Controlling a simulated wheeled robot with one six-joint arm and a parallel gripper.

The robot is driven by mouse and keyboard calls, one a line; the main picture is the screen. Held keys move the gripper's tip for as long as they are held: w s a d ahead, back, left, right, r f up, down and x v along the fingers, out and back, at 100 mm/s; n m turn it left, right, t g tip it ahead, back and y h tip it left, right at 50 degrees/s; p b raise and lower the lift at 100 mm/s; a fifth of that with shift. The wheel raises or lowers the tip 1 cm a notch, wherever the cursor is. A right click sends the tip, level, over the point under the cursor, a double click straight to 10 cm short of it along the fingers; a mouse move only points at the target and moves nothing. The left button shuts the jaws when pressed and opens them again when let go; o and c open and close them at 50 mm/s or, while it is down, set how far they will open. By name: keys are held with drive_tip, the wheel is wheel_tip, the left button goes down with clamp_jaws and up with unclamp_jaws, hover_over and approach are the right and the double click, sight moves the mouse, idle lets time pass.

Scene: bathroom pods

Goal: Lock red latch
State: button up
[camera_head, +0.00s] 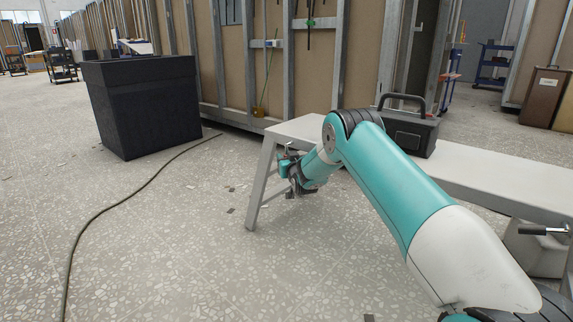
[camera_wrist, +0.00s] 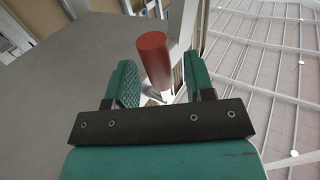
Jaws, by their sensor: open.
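The red latch (camera_wrist: 154,57) shows in the wrist view as a red cylindrical handle, with a small metal part below it. My gripper (camera_wrist: 160,64) is open, with one green finger on each side of the handle. I cannot tell whether either finger touches it. In the head view my gripper (camera_head: 287,173) is low beside the end of a white bench (camera_head: 295,129). The latch cannot be made out in that view.
A black case (camera_head: 411,135) with a handle stands on the bench. A large black bin (camera_head: 141,105) stands at the left. A cable (camera_head: 128,198) lies along the floor. Framed wall panels (camera_head: 300,75) stand behind the bench. The floor at front left is mostly clear.

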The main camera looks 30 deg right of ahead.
drive_tip(key=shift+w+d, duration=0.1)
drive_tip(key=shift+w, duration=0.25)
drive_tip(key=shift+c, duration=0.3)
clamp_jaws()
drive_tip(key=shift+r, duration=0.1)
